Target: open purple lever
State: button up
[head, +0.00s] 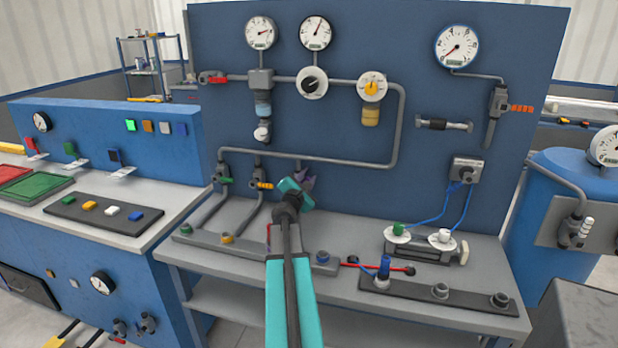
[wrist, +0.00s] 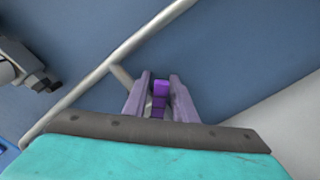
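The purple lever (wrist: 160,92) shows in the wrist view between the two pale purple fingers of my gripper (wrist: 160,100). Thin gaps seem to lie on either side of it, so the fingers look open around it. Behind it a grey pipe branch meets a long grey pipe (wrist: 105,65). In the head view my gripper (head: 306,178) points at the lower pipe on the blue panel, right of the green lever (head: 226,180) and the orange lever (head: 264,185). My teal wrist and arm hide the purple lever there.
The lower grey pipe (head: 330,160) runs across the panel close above my gripper. A grey workbench (head: 345,285) below carries a blue plug (head: 384,267) and a device with green and white knobs (head: 425,246). Panel space right of my gripper is mostly clear.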

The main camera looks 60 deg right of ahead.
jog(key=shift+w+a, duration=0.1)
jog(key=shift+w, duration=0.05)
jog(key=b+v, duration=0.1)
jog(key=v, duration=0.6)
jog(key=shift+s, duration=0.2)
jog(key=shift+a, duration=0.15)
